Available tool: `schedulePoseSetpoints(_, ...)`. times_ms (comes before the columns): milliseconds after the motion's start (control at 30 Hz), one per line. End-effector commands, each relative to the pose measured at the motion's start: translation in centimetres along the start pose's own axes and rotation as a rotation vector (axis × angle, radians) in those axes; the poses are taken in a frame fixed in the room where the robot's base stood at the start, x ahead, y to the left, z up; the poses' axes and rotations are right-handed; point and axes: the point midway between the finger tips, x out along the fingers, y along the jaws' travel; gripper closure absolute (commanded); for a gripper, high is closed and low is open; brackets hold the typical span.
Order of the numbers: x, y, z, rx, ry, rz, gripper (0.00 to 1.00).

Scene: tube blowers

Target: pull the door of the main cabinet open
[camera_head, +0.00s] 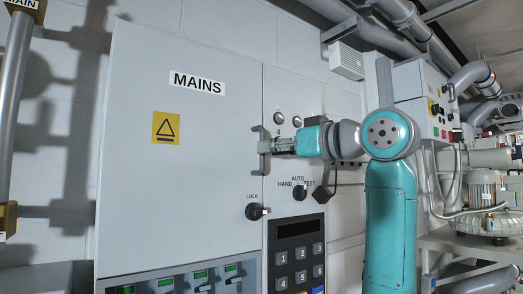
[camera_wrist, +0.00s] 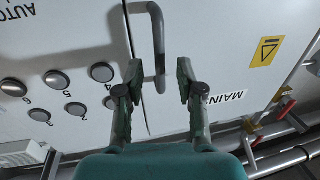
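The main cabinet's door (camera_head: 190,200) is a large light grey panel with a "MAINS" label (camera_head: 197,83) and a yellow warning sticker. It looks shut, its right edge meeting the neighbouring panel at a thin seam. A grey bar handle (camera_head: 262,138) stands upright near that edge; it also shows in the wrist view as a bent bar (camera_wrist: 159,42). My gripper (camera_head: 266,146) reaches it from the right. In the wrist view, my gripper (camera_wrist: 160,70) is open, with the handle's lower end between its two fingers and gaps visible on both sides. The head view hides the exact contact.
A black lock knob (camera_head: 254,211) sits below the handle. Right of the seam are round buttons (camera_head: 279,118), a hand/auto/test switch (camera_head: 299,193) and a keypad (camera_head: 297,255). Pipes (camera_head: 478,75) and a pump (camera_head: 485,195) occupy the right side.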

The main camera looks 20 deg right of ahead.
Motion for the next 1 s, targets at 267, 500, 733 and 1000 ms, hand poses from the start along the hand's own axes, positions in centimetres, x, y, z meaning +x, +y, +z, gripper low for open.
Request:
schedulePoseSetpoints(267,3.2,0.0,0.0,0.000,0.000,-0.001,0.63)
schedulePoseSetpoints(500,3.6,0.0,0.0,-0.001,0.000,0.001,0.63)
schedulePoseSetpoints(733,3.6,0.0,0.0,-0.001,0.000,0.001,0.85)
schedulePoseSetpoints(1000,3.6,0.0,0.0,-0.001,0.000,0.001,1.00)
